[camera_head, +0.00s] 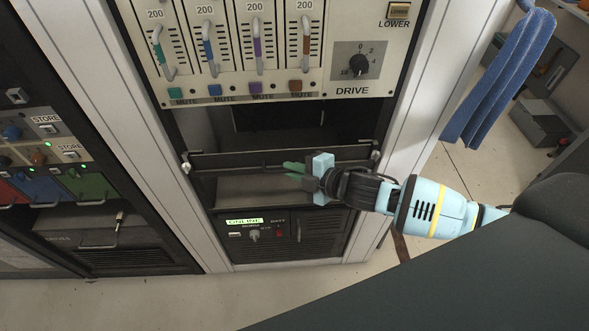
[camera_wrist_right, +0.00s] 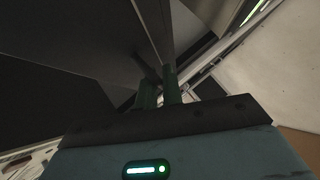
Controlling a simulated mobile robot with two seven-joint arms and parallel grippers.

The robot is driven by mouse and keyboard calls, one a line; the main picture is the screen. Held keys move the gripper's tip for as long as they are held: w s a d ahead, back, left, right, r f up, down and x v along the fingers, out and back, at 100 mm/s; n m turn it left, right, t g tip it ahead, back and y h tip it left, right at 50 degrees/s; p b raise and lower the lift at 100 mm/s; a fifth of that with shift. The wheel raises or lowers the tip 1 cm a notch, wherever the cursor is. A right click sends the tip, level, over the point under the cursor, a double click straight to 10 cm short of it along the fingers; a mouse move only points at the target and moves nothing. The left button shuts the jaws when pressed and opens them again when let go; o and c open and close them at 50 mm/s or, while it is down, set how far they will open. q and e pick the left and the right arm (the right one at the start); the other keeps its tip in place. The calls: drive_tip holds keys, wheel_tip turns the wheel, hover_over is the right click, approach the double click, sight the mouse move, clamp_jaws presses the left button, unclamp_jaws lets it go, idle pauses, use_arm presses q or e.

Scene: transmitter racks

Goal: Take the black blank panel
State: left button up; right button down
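The black blank panel (camera_head: 235,161) is a thin, dark, wide strip across the middle rack, below the fader unit, with a small light fitting near each end. My right gripper (camera_head: 293,170) is in front of it, right of its middle, with its green fingers pointing left at its lower edge. In the right wrist view the two fingers (camera_wrist_right: 160,92) are close together at a dark plate edge. Whether they are closed on it or only beside it cannot be told. My left gripper is not in view.
The fader unit with the DRIVE knob (camera_head: 358,65) is above a dark open slot. Below the panel are an open bay (camera_head: 250,190) and the ONLINE unit (camera_head: 265,237). A blue cloth (camera_head: 500,75) hangs at right. Another rack (camera_head: 85,200) stands left.

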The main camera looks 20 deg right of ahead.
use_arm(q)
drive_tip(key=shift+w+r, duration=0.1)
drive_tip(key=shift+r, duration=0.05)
use_arm(e)
drive_tip(key=shift+r, duration=0.1)
use_arm(q)
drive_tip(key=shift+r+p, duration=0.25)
drive_tip(key=shift+p, duration=0.05)
use_arm(e)
drive_tip(key=shift+r, duration=0.3)
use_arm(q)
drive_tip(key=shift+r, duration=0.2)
use_arm(e)
drive_tip(key=shift+r, duration=0.2)
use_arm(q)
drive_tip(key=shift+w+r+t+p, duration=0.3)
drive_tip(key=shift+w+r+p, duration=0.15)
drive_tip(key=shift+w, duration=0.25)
use_arm(e)
drive_tip(key=shift+r, duration=0.35)
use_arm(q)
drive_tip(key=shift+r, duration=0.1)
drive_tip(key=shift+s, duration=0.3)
use_arm(e)
drive_tip(key=shift+s, duration=0.1)
